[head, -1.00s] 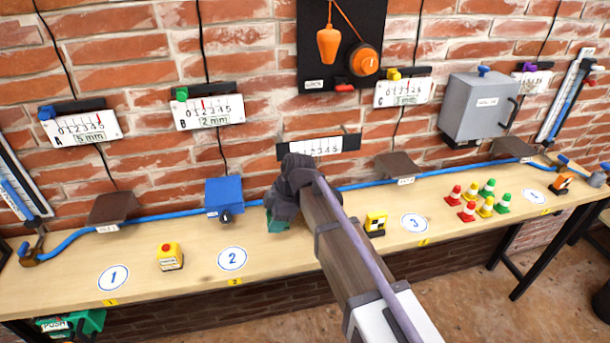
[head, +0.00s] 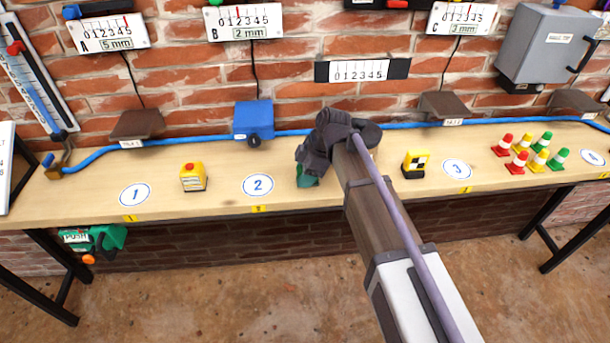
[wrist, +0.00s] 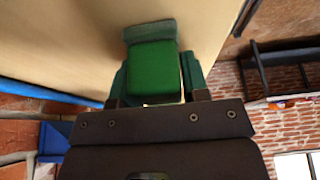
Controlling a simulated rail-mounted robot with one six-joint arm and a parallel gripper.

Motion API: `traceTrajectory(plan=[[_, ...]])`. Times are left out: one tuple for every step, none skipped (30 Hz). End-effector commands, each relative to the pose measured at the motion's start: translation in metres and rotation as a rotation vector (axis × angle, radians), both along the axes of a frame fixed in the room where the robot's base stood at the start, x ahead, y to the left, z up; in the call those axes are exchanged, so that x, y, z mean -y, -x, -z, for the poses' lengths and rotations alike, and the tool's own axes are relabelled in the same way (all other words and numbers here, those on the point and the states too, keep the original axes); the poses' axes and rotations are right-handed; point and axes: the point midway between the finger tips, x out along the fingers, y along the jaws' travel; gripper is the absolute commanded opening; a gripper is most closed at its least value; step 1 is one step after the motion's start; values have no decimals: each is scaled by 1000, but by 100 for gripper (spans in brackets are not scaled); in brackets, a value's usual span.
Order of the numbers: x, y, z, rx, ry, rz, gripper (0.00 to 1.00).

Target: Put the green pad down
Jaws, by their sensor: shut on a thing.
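My gripper (head: 309,178) is over the wooden bench, right of the number 2 disc (head: 258,185) and left of the yellow-and-black block. It points down and away from the camera. In the wrist view, a green pad (wrist: 152,72) sits between the dark green fingertips, and my gripper is shut on it. A duller green part shows at the pad's far end. In the head view my wrist hides most of the pad; only green at the gripper's tip shows. I cannot tell whether the pad touches the bench.
A yellow button box (head: 193,177) and a blue block (head: 253,121) stand to the left. The yellow-and-black block (head: 415,163) and several small cones (head: 520,160) stand to the right. A blue hose (head: 200,140) runs along the wall. A green PUSH unit (head: 95,238) hangs under the bench.

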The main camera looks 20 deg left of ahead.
Motion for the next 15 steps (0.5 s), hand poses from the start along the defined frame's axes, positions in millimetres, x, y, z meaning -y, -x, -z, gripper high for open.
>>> traceTrajectory(plan=[[0, 0, 2, 0, 0, 0, 44], [0, 0, 1, 0, 0, 0, 47], [0, 0, 1, 0, 0, 0, 50], [0, 0, 1, 0, 0, 0, 53], [0, 0, 1, 0, 0, 0, 56], [0, 0, 1, 0, 0, 0, 60], [0, 0, 1, 0, 0, 0, 63], [0, 0, 1, 0, 0, 0, 66], [0, 0, 1, 0, 0, 0, 67], [0, 0, 1, 0, 0, 0, 67], [0, 0, 1, 0, 0, 0, 67], [0, 0, 1, 0, 0, 0, 67], [0, 0, 1, 0, 0, 0, 67], [0, 0, 1, 0, 0, 0, 67], [0, 0, 0, 0, 0, 0, 67]])
